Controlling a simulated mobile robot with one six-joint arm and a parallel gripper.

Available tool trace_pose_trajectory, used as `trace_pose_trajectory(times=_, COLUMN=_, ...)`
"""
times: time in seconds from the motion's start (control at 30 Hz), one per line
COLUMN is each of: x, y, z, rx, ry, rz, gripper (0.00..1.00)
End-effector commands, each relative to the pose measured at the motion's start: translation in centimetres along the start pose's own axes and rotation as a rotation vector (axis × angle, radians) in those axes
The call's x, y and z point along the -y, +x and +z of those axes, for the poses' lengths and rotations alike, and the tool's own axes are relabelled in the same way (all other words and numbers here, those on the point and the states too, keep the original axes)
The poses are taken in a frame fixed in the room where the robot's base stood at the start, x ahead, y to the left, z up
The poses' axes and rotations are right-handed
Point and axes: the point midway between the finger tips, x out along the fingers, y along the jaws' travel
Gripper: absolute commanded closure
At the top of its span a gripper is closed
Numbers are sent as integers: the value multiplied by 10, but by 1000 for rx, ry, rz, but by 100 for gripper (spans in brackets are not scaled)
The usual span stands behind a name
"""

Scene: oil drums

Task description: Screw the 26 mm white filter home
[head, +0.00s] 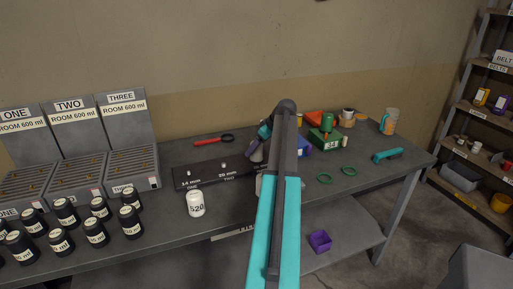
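A white jar-shaped filter (196,205) with a dark label, which seems to read S20, stands upright on the bench in front of a dark mounting plate (205,178). I cannot confirm its size from the label. The plate has short light studs; its readable labels look like 14 mm ONE and 20 mm TWO. The plate's right end is hidden behind my arm. My gripper (259,150) is over that right end, mostly behind my arm. Its fingers are too small and covered to tell whether they hold anything.
Grey bins (80,180) marked ONE, TWO and THREE stand at left, with several black bottles (96,233) before them. A red-handled tool (213,141) lies behind the plate. Right of my arm are green rings (325,178), a green box (324,138) and a teal brush (387,156).

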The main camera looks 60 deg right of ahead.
Motion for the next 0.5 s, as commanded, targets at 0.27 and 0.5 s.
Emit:
trace_pose_trajectory(times=0.27, x=0, y=0, z=0, rx=0, ry=1, rz=1, gripper=82)
trace_pose_trajectory(times=0.5, x=1, y=0, z=0, rx=1, ry=39, rz=26, gripper=86)
